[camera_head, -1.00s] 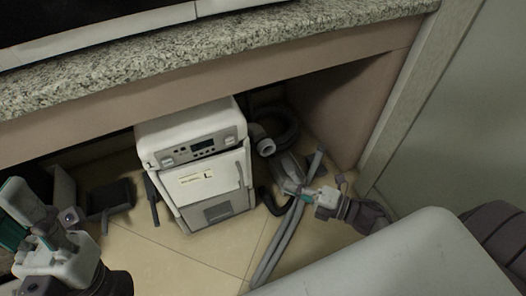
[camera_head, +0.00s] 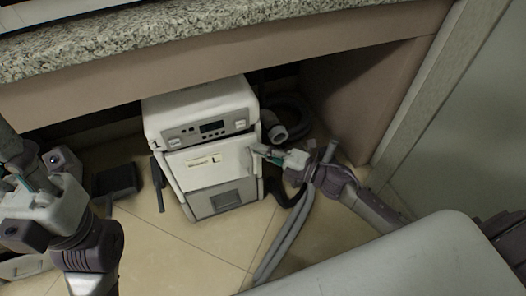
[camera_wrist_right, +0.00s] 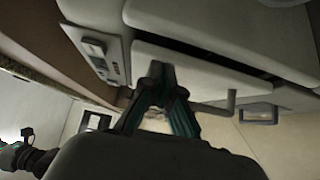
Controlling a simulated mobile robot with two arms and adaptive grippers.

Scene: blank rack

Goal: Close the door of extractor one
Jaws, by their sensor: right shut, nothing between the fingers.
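The extractor (camera_head: 200,105) is a white box with a control panel and small display, standing on the floor under the counter. Its door (camera_head: 210,167) is the white front panel with a label and a handle near its right edge. It looks almost flush, but I cannot tell if it is fully shut. My right gripper (camera_head: 262,153) is shut and empty, its tips at the door's right edge by the handle. In the right wrist view, the gripper (camera_wrist_right: 158,72) shows teal fingers together against the pale door panel (camera_wrist_right: 195,75); contact is unclear. My left gripper (camera_head: 42,180) is at the far left, away from the extractor.
Grey hoses (camera_head: 285,230) run along the floor right of the extractor, near my right arm. A dark hose (camera_head: 290,115) lies behind them. The granite counter (camera_head: 180,30) overhangs the space. A dark object (camera_head: 115,182) is on the floor at left. The tiled floor in front is clear.

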